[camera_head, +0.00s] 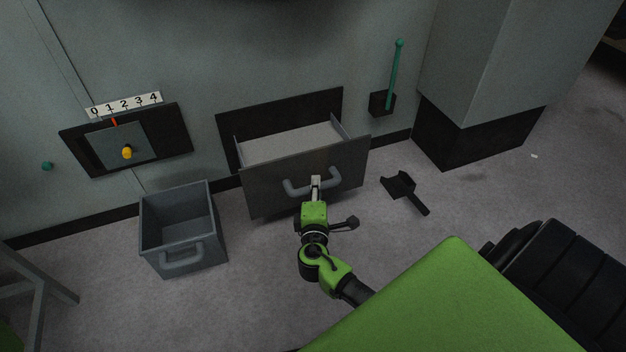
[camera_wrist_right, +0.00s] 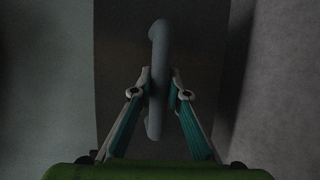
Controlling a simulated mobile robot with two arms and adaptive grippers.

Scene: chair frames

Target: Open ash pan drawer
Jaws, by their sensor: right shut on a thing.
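The ash pan drawer (camera_head: 263,182) is a dark grey box pulled out from its frame in the wall. Its light grey inside shows behind the front panel. A curved grey handle (camera_head: 328,183) is on the front. My right gripper (camera_head: 316,184) is at the middle of this handle. In the right wrist view the two fingers of my right gripper (camera_wrist_right: 159,92) are closed around the handle bar (camera_wrist_right: 157,50), one on each side. The drawer front (camera_wrist_right: 122,40) fills the middle behind it. My left gripper is not in view.
A grey open bin (camera_head: 164,246) with a handle stands on the floor left of the drawer. A black shovel (camera_head: 405,192) lies on the floor to the right. A green lever (camera_head: 395,75) and a numbered panel (camera_head: 110,150) with a yellow knob are on the wall.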

